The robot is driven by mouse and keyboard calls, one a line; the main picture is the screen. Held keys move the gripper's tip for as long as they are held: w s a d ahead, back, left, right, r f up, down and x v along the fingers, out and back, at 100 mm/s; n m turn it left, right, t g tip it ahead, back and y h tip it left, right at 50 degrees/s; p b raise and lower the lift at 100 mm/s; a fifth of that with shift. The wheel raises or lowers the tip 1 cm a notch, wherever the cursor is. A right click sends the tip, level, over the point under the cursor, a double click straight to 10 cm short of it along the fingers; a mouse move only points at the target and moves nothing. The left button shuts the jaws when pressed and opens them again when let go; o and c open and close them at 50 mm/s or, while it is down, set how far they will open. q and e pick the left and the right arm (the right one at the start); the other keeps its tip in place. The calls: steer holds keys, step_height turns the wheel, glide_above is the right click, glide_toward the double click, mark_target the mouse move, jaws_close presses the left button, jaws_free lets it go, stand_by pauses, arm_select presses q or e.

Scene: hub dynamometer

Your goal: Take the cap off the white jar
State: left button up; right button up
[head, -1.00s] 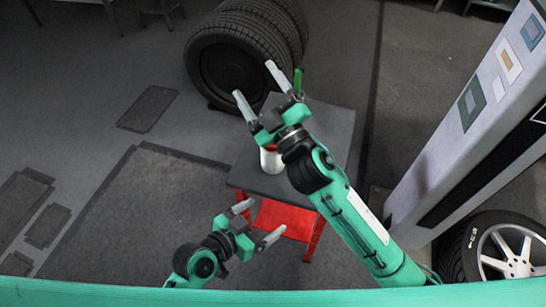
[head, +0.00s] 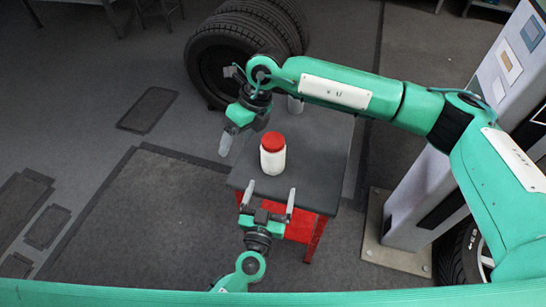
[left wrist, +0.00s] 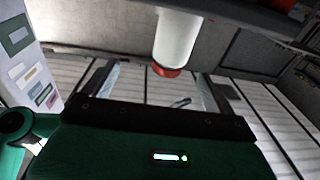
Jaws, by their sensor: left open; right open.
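The white jar (head: 273,162) stands upright on the grey table top (head: 315,160), with its red cap (head: 272,141) on. My left gripper (head: 268,193) is open and empty, just in front of the jar at the table's near edge, fingers toward it. In the left wrist view the jar (left wrist: 176,38) appears upside down, red cap (left wrist: 166,71) lowest, ahead of and between the open fingers (left wrist: 157,88). My right gripper (head: 228,140) is open, to the left of the jar and apart from it, seen partly edge-on.
A small grey cylinder (head: 295,105) stands at the back of the table, partly behind my right arm. Tyres (head: 225,50) stand behind the table. A grey cabinet (head: 430,185) and another wheel are at right. Floor at left is clear.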

mark_target(273, 157)
arm_select(q)
steer(key=shift+w+a+f+n+y, duration=0.15)
steer(key=shift+a+f+n+y, duration=0.1)
steer(key=shift+f+y, duration=0.35)
steer(key=shift+w+a+f+n+y, duration=0.15)
steer(key=shift+f+n+y, duration=0.1)
steer(key=shift+f+y, duration=0.3)
arm_select(e)
steer(key=w+d+h, duration=0.1)
steer(key=w+d, duration=0.1)
steer(key=w+d+r+t+h, duration=0.1)
steer(key=w+d+h, duration=0.1)
steer(key=d, duration=0.1)
steer(key=w+d+t+h, duration=0.1)
steer(key=w+d, duration=0.1)
steer(key=d, duration=0.1)
steer(key=shift+w+d+r+m, duration=0.1)
steer(key=shift+r+m, duration=0.15)
steer(key=shift+m, duration=0.15)
arm_select(q)
steer(key=w, duration=0.4)
steer(key=w+d, duration=0.1)
steer(key=w, duration=0.8)
steer(key=shift+w+d, duration=0.25)
steer(key=shift+d, duration=0.05)
steer(key=shift+c, duration=0.4)
